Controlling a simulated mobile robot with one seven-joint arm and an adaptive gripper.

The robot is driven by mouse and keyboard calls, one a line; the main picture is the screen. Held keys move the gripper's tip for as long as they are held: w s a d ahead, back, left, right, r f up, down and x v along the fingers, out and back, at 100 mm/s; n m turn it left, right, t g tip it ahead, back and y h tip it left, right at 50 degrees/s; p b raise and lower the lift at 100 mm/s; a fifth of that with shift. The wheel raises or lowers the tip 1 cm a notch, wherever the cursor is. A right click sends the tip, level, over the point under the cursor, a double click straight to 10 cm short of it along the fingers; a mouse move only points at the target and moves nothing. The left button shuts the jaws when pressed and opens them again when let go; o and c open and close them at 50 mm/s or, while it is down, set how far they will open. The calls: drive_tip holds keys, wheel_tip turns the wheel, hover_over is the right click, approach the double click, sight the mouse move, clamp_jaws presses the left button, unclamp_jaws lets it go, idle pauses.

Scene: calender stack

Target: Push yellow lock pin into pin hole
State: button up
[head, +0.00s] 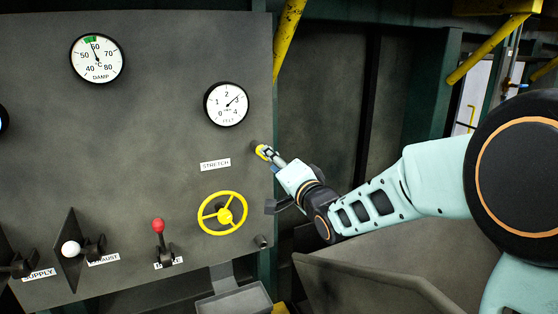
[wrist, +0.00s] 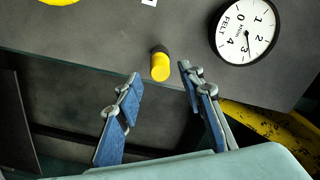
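The yellow lock pin (head: 261,151) sticks out near the right edge of the dark grey panel, right of the STRETCH label. In the wrist view the pin (wrist: 160,68) shows a round yellow end with a dark collar behind it at the panel face. No separate pin hole is visible. My gripper (head: 269,155) is at the pin, coming from the right. In the wrist view its two blue-padded fingers are spread apart and empty, with the pin's end ahead between the fingertips. I cannot tell whether a finger touches the pin.
The FELT gauge (head: 226,104) is above the pin, and the yellow handwheel (head: 222,213) is below left. A red-knobbed lever (head: 158,226) and a white-knobbed lever (head: 71,249) stand lower left. A yellow bar (head: 288,35) runs beside the panel's right edge.

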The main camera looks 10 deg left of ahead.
drive_tip(key=shift+x, duration=3.05)
drive_tip(key=shift+c, duration=0.6)
clamp_jaws()
